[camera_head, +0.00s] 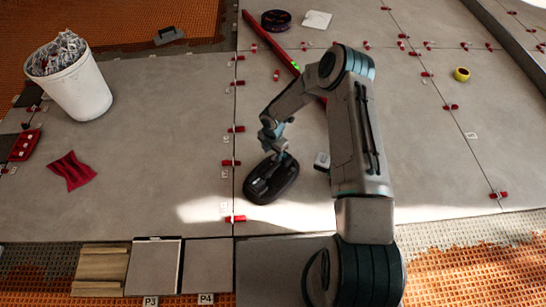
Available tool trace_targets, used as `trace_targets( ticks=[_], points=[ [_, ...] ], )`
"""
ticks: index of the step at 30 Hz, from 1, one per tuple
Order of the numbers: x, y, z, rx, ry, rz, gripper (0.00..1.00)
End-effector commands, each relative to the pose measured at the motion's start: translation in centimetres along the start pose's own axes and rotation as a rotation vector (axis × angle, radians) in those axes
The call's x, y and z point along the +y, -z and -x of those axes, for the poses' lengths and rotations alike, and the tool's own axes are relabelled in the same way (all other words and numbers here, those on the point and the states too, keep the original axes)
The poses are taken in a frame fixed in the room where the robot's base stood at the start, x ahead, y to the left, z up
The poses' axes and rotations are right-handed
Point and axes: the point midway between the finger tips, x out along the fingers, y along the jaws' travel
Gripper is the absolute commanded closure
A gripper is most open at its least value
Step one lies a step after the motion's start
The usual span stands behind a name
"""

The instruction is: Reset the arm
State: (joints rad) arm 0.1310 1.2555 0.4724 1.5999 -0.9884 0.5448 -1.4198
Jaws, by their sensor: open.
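My arm rises from the bottom of the head view, bends at a high elbow and comes down to the left. My gripper (277,153) points down just over the far end of a dark oval object (284,186) on the grey tiles. The gripper is open. The fingertips are small, and I cannot tell whether they touch the dark object. Part of the floor behind the arm is hidden.
A white bucket (82,94) stands at left, near a red cloth (72,170) and a red box (25,145). A red level (271,43) lies behind the arm. Red clips (236,219) line the joints. A yellow roll (461,74) lies right. Bare tile surrounds these.

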Motion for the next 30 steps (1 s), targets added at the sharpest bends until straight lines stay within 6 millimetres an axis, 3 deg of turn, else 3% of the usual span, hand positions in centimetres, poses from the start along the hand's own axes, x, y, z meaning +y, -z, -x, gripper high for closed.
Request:
trace_targets(
  ticks=[3, 14, 17, 20, 30],
  points=[
    [0.0, -0.1, 1.8, -0.001, -0.001, 0.001, 0.53],
    [0.0, 0.0, 2.6, 0.0, -0.001, -0.001, 0.53],
    [0.0, -0.3, 4.1, -0.01, 0.001, -0.02, 0.53],
    [-0.4, -1.0, 7.8, -0.033, 0.008, -0.081, 0.53],
    [-4.3, -3.3, 27.9, -0.16, 0.021, -0.51, 0.53]
  ],
)
